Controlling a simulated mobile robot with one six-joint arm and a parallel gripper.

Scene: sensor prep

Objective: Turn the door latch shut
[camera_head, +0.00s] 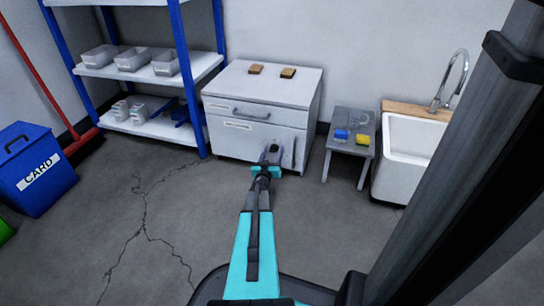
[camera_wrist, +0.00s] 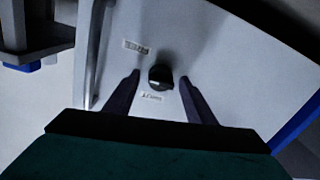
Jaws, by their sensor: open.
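The latch is a round dark knob (camera_wrist: 161,74) on the pale cabinet door (camera_wrist: 220,70), with a light mark near its lower left edge. My gripper (camera_wrist: 160,78) is open, with one dark finger on each side of the knob and a visible gap to each. Whether the fingertips reach past the knob's face cannot be told. One small label (camera_wrist: 136,46) is above left of the knob and another (camera_wrist: 152,97) just below it; their print is too small to read. In the head view my gripper (camera_head: 270,152) is before the cabinet (camera_head: 230,143) and hides the knob.
A vertical bar handle (camera_wrist: 97,55) stands left of the knob in the wrist view. A grey stool (camera_head: 348,147) with blue and yellow items and a white sink (camera_head: 408,160) stand right of the cabinet. Shelving (camera_head: 150,72) stands left. The floor before the shelving is clear.

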